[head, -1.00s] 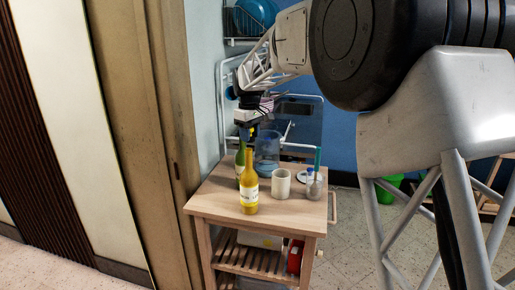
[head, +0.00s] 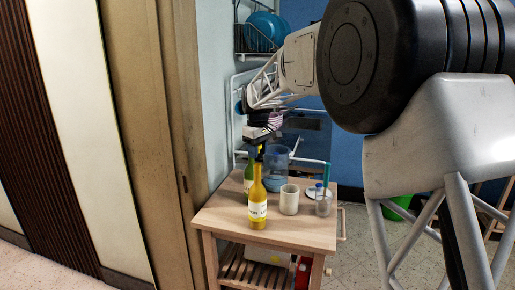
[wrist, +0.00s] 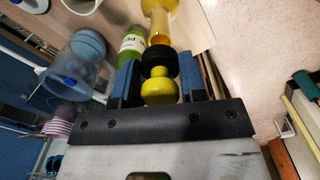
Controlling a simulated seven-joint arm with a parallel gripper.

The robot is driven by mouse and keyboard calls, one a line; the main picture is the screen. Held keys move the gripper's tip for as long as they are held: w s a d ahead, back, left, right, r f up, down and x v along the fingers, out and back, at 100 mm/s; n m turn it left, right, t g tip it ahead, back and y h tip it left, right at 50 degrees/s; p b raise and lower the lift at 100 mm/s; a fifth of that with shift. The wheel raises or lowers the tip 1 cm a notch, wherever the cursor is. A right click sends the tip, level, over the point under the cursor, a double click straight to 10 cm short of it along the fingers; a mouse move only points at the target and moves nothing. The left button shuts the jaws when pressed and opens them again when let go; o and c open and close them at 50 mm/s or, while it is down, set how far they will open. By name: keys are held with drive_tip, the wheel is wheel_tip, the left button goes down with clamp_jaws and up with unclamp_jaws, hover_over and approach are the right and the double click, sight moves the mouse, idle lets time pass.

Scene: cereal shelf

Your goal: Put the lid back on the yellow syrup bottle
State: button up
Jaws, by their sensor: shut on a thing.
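The yellow syrup bottle (head: 257,206) stands upright near the front of the wooden cart top, with a pale label. My gripper (head: 261,149) is directly above its neck. In the wrist view my gripper (wrist: 158,75) is shut on the lid (wrist: 158,90), a yellow knob with a black part beyond it. The bottle's neck (wrist: 159,28) lines up just past the lid. I cannot tell whether the lid touches the bottle's mouth or there is a small gap.
A green bottle (head: 248,173) stands close behind the yellow one, and also shows in the wrist view (wrist: 131,45). A blue clear jug (head: 277,168), a cream cup (head: 289,200) and a glass jar (head: 323,203) stand on the cart top (head: 225,222). Its front left is clear.

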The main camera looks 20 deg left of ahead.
drive_tip(key=shift+f, duration=1.15)
drive_tip(key=shift+f, duration=0.15)
idle(1.8)
drive_tip(key=o, duration=1.4)
drive_tip(key=shift+o, duration=0.2)
drive_tip(key=shift+r, duration=0.2)
drive_tip(key=shift+r, duration=2.05)
clamp_jaws()
